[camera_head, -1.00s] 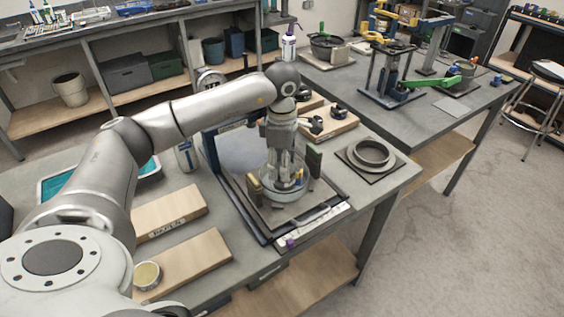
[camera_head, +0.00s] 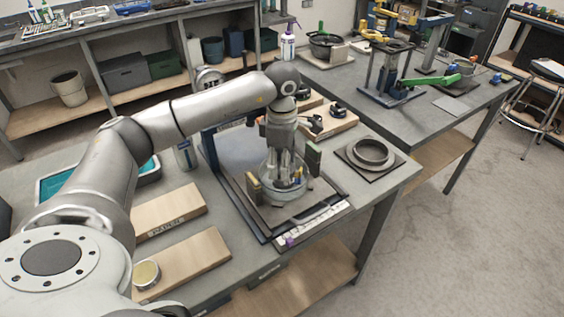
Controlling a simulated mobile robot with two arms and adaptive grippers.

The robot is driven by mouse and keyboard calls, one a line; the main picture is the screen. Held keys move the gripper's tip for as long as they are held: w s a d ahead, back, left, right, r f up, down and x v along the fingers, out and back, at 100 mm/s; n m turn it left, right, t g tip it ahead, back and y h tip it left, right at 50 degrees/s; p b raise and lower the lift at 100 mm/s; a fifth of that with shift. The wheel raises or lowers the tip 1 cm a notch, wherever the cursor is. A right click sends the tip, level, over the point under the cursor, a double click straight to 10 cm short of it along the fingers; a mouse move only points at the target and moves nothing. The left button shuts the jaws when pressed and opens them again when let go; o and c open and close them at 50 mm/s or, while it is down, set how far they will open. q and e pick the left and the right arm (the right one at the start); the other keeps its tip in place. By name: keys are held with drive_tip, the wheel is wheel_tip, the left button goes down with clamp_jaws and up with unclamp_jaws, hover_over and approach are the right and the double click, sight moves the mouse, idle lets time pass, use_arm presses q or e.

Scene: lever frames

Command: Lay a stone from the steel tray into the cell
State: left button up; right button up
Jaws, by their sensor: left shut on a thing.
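My left gripper (camera_head: 284,183) points straight down into a round, pale, shallow vessel (camera_head: 272,197) on the dark frame base at the front of the near table. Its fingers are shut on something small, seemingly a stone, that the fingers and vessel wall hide. Small yellow and blue bits show beside the fingers; I cannot tell what they are. A grey ring-shaped piece (camera_head: 371,153) lies on a dark square plate to the right. I cannot tell for sure which of these is the steel tray or the cell. My right gripper is not in view.
Two wooden boards (camera_head: 182,262) lie left of the frame, one with a round tin (camera_head: 146,273). A teal-filled tray (camera_head: 50,187) is behind my arm. Wooden blocks with dark clamps (camera_head: 338,110) stand behind the gripper. A second table holds a green lever (camera_head: 432,80).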

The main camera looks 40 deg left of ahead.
use_arm(q)
drive_tip(key=o, duration=1.1)
drive_tip(key=shift+r, duration=0.1)
